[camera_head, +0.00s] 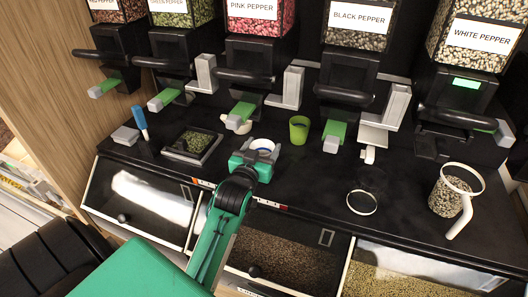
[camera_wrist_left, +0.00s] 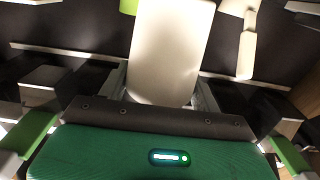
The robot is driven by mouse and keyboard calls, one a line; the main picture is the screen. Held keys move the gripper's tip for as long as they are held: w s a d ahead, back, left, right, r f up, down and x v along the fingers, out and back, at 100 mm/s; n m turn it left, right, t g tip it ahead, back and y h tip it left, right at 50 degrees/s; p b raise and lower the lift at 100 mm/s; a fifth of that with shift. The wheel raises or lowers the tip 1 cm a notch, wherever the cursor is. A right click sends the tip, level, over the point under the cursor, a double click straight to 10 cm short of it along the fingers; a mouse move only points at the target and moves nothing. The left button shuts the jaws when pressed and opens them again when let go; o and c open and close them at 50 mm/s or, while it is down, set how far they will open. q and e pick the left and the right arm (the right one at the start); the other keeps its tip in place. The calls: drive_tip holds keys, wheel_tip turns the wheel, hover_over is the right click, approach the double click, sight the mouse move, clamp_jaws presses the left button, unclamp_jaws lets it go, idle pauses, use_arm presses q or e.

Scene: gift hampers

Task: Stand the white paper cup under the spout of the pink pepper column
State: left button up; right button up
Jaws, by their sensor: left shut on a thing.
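The pink pepper column (camera_head: 258,20) stands at the back, centre-left, with a black dispenser body and a green lever (camera_head: 243,112) low at its front. My left gripper (camera_head: 256,158) is shut on the white paper cup (camera_head: 263,145), in front of and slightly right of that lever. Only the cup's rim and inside show in the head view; the gripper covers the rest. In the left wrist view the cup's pale wall (camera_wrist_left: 170,50) fills the space between the fingers. I cannot tell whether its base touches the counter. My right gripper is not in view.
A green cup (camera_head: 299,130) stands just right of the held cup. A tray of green pepper (camera_head: 192,145) and a blue-tipped tool (camera_head: 139,118) are to the left. A white ring (camera_head: 362,202) and a handled measure of peppercorns (camera_head: 450,198) are right. Bins line the front.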

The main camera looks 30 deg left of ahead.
sight(266, 150)
use_arm(q)
drive_tip(key=shift+x, duration=0.8)
wheel_tip(266, 150, down, 3)
drive_tip(key=shift+f, duration=0.25)
drive_tip(key=shift+f, duration=0.15)
drive_tip(key=o, duration=1)
